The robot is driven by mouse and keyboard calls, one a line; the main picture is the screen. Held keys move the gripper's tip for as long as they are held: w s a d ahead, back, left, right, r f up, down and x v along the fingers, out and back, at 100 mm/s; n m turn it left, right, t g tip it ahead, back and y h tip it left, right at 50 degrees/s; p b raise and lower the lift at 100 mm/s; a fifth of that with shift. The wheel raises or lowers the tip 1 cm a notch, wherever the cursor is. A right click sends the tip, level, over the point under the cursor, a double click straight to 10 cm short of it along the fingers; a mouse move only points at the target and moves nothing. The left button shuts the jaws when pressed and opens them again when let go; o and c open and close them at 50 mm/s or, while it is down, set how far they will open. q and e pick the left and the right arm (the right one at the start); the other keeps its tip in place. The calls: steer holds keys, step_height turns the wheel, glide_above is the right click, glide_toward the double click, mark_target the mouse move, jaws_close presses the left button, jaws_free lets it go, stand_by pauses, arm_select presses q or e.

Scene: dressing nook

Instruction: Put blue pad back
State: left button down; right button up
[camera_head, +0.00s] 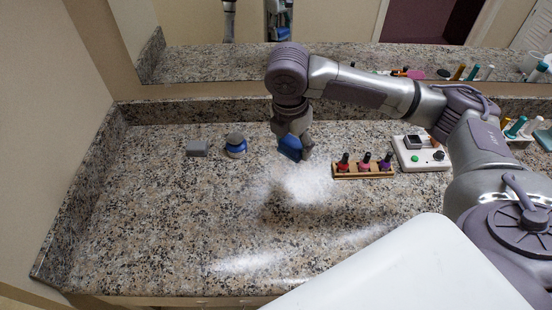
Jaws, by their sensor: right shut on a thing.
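The blue pad (289,148) is in my right gripper (296,147), which points down over the middle of the granite counter. The gripper is shut on the pad, and the fingers hide part of it. The pad looks tilted. I cannot tell whether it touches the counter or is just above it. My left gripper is not in view.
A wooden rack (364,174) with nail polish bottles and a white tray (408,163) stand to the right. The granite counter (150,220) is clear at front left.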

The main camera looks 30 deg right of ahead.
steer(key=w+d+f+n+b, duration=0.1)
steer(key=w+f+n, duration=0.2)
steer(key=w, duration=0.1)
steer(key=w+d+f+n+b, duration=0.1)
steer(key=w+f+n, duration=0.1)
steer(key=w+f, duration=0.2)
steer(key=w+d+f+n+t+b, duration=0.1)
steer(key=w+f+n+b, duration=0.1)
steer(key=w, duration=0.4)
step_height(320, 180, down, 2)
steer(key=shift+d+n+y, duration=0.1)
steer(key=shift+n+y, duration=0.3)
steer(key=shift+n, duration=0.4)
steer(key=shift+f, duration=2.05)
steer(key=o, duration=1.2)
steer(key=shift+f, duration=0.1)
